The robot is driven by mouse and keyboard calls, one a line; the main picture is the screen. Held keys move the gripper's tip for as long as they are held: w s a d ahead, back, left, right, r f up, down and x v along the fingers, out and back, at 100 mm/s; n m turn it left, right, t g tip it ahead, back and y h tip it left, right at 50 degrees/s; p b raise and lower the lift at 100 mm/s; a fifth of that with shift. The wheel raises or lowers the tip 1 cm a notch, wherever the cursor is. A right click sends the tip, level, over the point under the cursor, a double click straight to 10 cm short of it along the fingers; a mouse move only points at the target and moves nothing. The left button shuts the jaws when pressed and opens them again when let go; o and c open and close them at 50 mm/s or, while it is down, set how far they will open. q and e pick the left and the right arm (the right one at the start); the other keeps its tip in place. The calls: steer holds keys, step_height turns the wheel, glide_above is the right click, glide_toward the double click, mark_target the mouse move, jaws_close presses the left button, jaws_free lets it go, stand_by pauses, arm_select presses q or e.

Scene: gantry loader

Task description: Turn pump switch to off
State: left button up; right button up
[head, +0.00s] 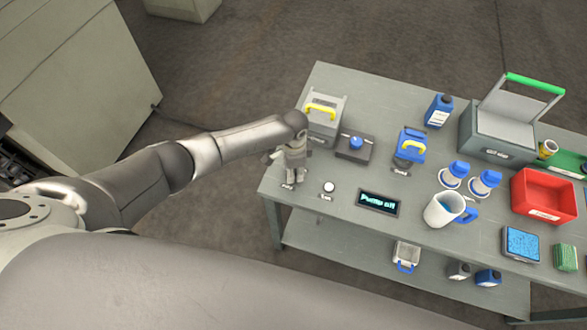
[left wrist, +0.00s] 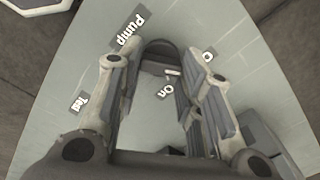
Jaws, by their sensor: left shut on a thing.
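My left gripper (head: 290,160) is at the left end of the grey bench, over the pump switch. In the left wrist view, its fingers (left wrist: 148,75) are shut on the pump switch (left wrist: 160,50), a dark rounded part mostly hidden between them. The label "Pump" (left wrist: 127,31) lies beside it, and "On" (left wrist: 165,90) shows between the fingers. Another label starting with "O" (left wrist: 208,57) is partly covered. In the head view the gripper hides the switch. A dark display (head: 378,201) on the bench appears to read "Pump off". My right gripper is not in view.
A white round button (head: 328,187) is close to the gripper. A blue knob on a dark box (head: 355,147) and a grey unit with a yellow handle (head: 323,118) stand behind. A white jug (head: 444,210) and a red bin (head: 543,197) are farther right.

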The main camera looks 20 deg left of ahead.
arm_select(q)
steer(key=o, duration=1)
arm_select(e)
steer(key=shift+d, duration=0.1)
arm_select(q)
step_height(320, 180, up, 12)
steer(key=shift+r, duration=0.1)
